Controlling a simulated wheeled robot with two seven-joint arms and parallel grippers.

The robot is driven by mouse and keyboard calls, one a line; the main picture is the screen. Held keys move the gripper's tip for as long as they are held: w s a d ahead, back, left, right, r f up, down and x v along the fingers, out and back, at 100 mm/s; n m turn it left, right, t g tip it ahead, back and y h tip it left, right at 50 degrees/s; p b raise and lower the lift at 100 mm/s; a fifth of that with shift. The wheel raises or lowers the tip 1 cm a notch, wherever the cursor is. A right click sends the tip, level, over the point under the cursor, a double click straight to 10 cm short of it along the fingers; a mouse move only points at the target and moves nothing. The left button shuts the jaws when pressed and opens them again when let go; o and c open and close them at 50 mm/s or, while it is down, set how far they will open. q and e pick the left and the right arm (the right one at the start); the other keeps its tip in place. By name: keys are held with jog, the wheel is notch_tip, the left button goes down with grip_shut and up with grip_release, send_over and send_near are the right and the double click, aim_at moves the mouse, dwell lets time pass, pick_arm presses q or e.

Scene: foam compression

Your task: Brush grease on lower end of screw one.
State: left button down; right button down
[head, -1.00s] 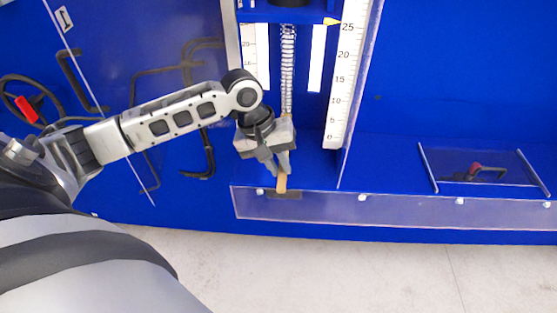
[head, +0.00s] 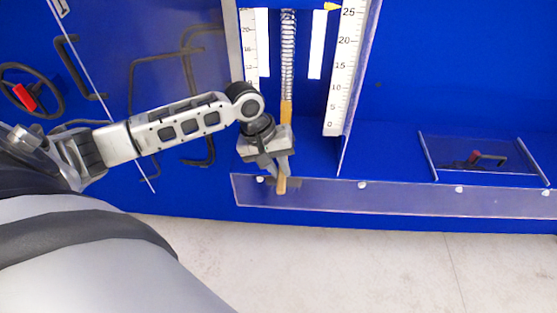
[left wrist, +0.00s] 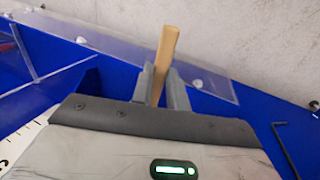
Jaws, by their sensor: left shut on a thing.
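My left gripper (head: 277,172) is shut on the wooden brush handle (head: 281,186), whose end sticks out below the fingers. In the left wrist view the handle (left wrist: 165,60) stands up between the two fingers (left wrist: 160,90). The threaded silver screw (head: 288,60) hangs upright behind and above the gripper. A golden-tan stretch (head: 286,113) shows at its lower end, just above my wrist; I cannot tell whether it is grease or part of the brush. Bristles and any contact are hidden by the gripper. My right gripper is out of view.
A white ruler scale (head: 341,70) stands right of the screw, with another scale (head: 249,50) left of it. A clear front lip (head: 400,193) runs below. A red-and-black tool (head: 475,159) lies in a tray at right; a handwheel (head: 30,92) is at left.

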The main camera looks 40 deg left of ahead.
pick_arm(q)
jog(key=shift+s+d, duration=0.5)
jog(key=shift+s, duration=0.35)
jog(key=shift+s+d, duration=0.5)
jog(key=shift+s, duration=0.35)
jog(key=shift+s+d, duration=0.5)
jog(key=shift+s, duration=0.35)
jog(key=shift+s+d, duration=0.4)
jog(key=shift+s, duration=0.25)
jog(key=shift+s+d, duration=0.4)
jog(key=shift+s, duration=0.25)
